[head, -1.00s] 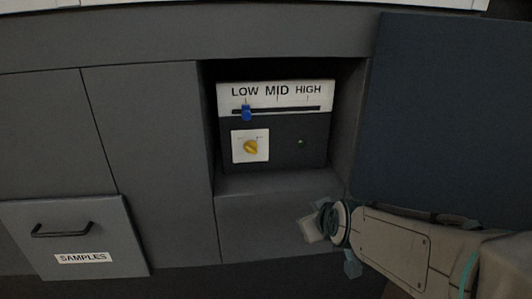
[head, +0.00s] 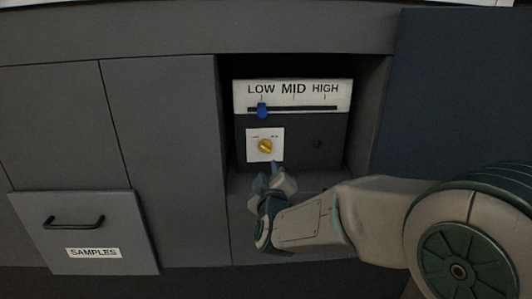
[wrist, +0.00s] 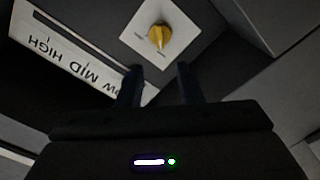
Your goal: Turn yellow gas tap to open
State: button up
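The yellow gas tap (head: 265,146) is a small knob on a white square plate (head: 279,134) inside a dark recess. It also shows in the wrist view (wrist: 158,36), at the top centre, with small unreadable lettering beside it. My gripper (head: 274,166) is just below the plate in the head view. In the wrist view its two dark fingers (wrist: 158,74) are apart and nothing is between them. The tap lies beyond the fingertips, and they do not appear to touch it.
Above the tap is a LOW/MID/HIGH panel (head: 292,97) with a blue slider (head: 262,110) at LOW. The recess walls stand close on both sides. A dark blue panel (head: 450,90) is at the right. A SAMPLES drawer (head: 90,235) with a handle is at the lower left.

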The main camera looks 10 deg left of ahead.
aim_at(265, 149)
jog(key=p+x, duration=0.2)
jog(key=x, duration=0.9)
jog(key=shift+w, duration=0.35)
grip_shut()
